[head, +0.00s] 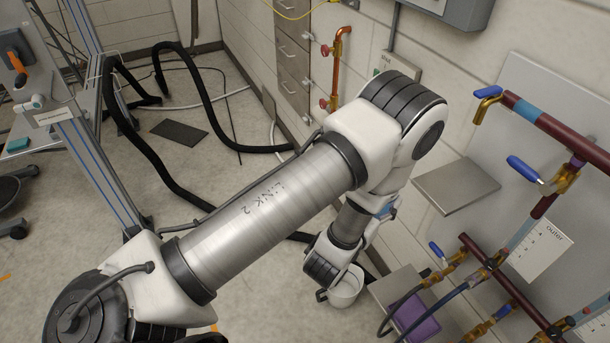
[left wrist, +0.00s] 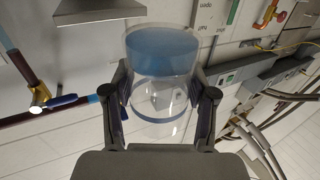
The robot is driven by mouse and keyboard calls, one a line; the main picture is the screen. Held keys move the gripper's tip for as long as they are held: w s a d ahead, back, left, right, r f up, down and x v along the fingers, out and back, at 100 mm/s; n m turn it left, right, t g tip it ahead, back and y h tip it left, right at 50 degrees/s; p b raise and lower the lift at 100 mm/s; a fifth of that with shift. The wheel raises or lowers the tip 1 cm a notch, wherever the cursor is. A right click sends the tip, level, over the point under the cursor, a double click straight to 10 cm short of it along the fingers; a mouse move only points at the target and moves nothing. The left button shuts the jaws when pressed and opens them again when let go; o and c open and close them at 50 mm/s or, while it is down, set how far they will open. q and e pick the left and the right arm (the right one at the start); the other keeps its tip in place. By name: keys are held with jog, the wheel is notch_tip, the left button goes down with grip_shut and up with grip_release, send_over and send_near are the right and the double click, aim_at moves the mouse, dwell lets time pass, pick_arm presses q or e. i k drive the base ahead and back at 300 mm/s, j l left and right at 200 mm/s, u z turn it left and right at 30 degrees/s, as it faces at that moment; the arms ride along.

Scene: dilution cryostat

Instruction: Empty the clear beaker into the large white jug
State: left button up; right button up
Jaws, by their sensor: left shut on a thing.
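The clear beaker (left wrist: 160,110) stands between the fingers of my left gripper (left wrist: 160,105) in the left wrist view. The gripper is shut on it. A blue mass fills the beaker's end at the top of that picture, and a thin blue band rings the clear part. In the head view my left arm hides most of the gripper; a small bluish patch shows beside the wrist, too little to identify. My right gripper is not in view.
Dark red pipes (head: 545,125) with blue-handled valves run along the right wall. A metal shelf (head: 455,186) juts from the wall, and a purple object (head: 415,315) lies near a lower plate. Black hoses (head: 150,140) cross the floor at left. Open floor lies left of my arm.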

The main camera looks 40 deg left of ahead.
aim_at(337, 290)
jog(key=u, duration=0.4)
jog(key=j+u, duration=0.1)
jog(key=u, duration=0.75)
jog(key=i+u, duration=0.1)
jog(key=u, duration=0.3)
jog(key=j+u, duration=0.1)
jog(key=u, duration=0.3)
jog(key=i+j+u, duration=0.1)
jog(key=u, duration=0.35)
jog(key=i+u, duration=0.2)
jog(key=u, duration=0.3)
jog(key=i+z, duration=0.3)
jog(key=i+j+z, duration=0.15)
jog(key=z, duration=0.65)
jog(key=i+z, duration=0.1)
jog(key=z, duration=0.35)
jog(key=j+z, duration=0.1)
jog(key=z, duration=0.35)
jog(key=i+j+z, duration=0.1)
jog(key=z, duration=0.8)
jog(key=j+z, duration=0.15)
jog(key=z, duration=0.3)
jog(key=j+z, duration=0.1)
jog(key=z, duration=0.35)
jog(key=j+z, duration=0.1)
jog(key=z, duration=0.35)
